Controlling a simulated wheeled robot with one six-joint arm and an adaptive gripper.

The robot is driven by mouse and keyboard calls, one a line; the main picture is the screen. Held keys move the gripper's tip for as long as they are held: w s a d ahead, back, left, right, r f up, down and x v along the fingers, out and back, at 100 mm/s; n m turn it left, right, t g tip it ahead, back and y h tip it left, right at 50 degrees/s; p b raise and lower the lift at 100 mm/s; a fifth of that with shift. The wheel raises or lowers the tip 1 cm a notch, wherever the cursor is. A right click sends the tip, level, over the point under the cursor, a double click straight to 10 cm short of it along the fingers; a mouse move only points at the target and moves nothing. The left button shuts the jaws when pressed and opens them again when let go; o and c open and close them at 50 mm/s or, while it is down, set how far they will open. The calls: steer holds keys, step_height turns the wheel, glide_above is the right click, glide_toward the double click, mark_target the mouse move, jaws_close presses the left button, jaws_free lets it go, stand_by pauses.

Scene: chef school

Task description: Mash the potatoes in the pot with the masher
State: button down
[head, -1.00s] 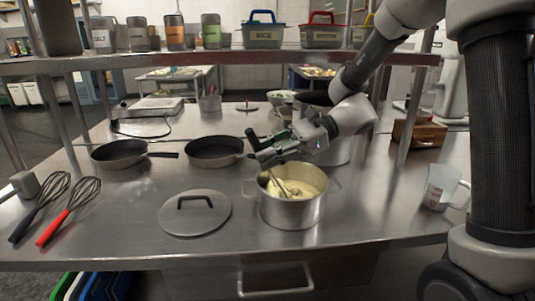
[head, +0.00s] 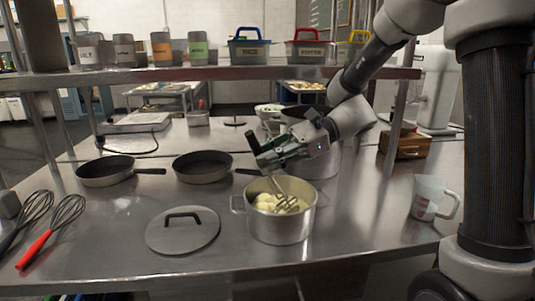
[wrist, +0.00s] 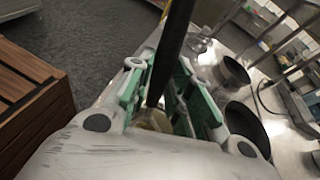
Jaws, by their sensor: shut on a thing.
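The steel pot (head: 281,229) stands on the steel table near its front edge, with pale yellow potato pieces (head: 266,203) inside. My gripper (head: 266,160) is above the pot and shut on the masher's dark handle (wrist: 176,45), which runs between the green finger pads in the wrist view. The masher's wavy metal head (head: 287,203) is tilted and in the pot's mouth, at the potatoes. Whether it presses on them I cannot tell. The lower part of the potatoes is hidden by the pot wall.
A lid (head: 183,231) lies left of the pot. Two frying pans (head: 106,172) (head: 203,167) stand behind it, and whisks (head: 57,228) lie at far left. A measuring jug (head: 431,198) stands at right. A shelf (head: 230,73) with containers crosses the back above the table.

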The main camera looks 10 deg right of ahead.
steer(key=shift+f, duration=1.6)
steer(key=shift+w+a+r, duration=0.25)
steer(key=shift+w+r, duration=0.15)
steer(key=shift+r, duration=0.35)
steer(key=shift+w+a+r, duration=0.3)
steer(key=shift+w+r, duration=0.15)
steer(key=shift+r, duration=0.25)
steer(key=shift+w+a+r, duration=0.25)
steer(key=shift+w+r, duration=0.15)
steer(key=shift+r, duration=0.35)
steer(key=shift+f, duration=2.2)
steer(key=shift+s+a+r, duration=0.15)
steer(key=shift+s+r, duration=0.6)
steer(key=shift+r, duration=0.35)
steer(key=shift+s+a+r, duration=0.1)
steer(key=shift+s+r, duration=0.65)
steer(key=shift+r, duration=0.35)
